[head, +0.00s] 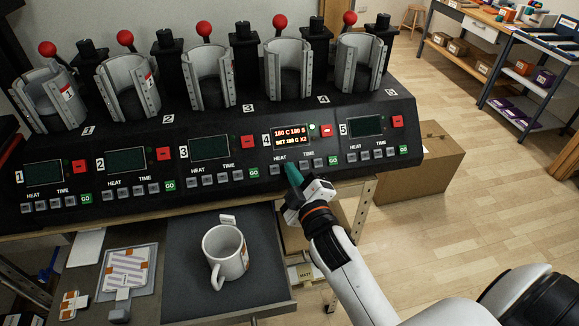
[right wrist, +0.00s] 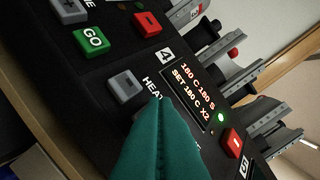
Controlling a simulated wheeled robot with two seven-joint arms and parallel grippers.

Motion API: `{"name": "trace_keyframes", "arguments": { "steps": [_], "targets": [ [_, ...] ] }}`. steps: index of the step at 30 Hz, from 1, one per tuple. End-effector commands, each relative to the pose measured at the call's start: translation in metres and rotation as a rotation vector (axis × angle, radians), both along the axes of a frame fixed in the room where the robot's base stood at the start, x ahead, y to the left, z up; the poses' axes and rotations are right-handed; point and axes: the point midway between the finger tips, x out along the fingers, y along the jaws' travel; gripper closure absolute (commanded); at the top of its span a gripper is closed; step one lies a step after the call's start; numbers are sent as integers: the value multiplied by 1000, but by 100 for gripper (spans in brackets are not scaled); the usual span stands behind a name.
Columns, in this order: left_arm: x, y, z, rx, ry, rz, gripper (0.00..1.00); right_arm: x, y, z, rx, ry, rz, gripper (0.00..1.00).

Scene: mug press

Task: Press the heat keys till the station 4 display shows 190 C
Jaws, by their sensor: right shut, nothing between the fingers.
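The station 4 display (head: 291,138) is lit; its top line reads 180 C 180 S. Its lower line starts with SET and ends with X2; I cannot tell surely whether the number is 180 or 190. It also shows in the right wrist view (right wrist: 195,92). My right gripper (head: 293,173) is shut and empty, its teal fingertips (right wrist: 161,103) at the station 4 heat keys. The heat minus key (head: 275,170) is uncovered beside the fingers (right wrist: 126,86). The fingers hide the heat plus key; I cannot tell whether they touch it. My left gripper is out of view.
Stations 1, 2, 3 and 5 have dark displays. The station 4 red minus key (head: 326,131) and GO key (head: 333,161) sit close by. A white mug (head: 225,252) stands on a dark mat below the panel. A cardboard box (head: 420,172) stands at right.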

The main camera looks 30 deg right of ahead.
Motion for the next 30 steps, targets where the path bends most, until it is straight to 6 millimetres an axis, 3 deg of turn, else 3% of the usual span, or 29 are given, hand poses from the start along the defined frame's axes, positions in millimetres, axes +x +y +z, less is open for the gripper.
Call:
{"name": "trace_keyframes", "arguments": {
  "steps": [22, 30],
  "targets": [
    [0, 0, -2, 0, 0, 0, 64, 4, -1, -4, 0, 1, -1, 100],
    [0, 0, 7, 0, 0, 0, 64, -2, 0, 4, 0, 2, -1, 100]
  ]
}}
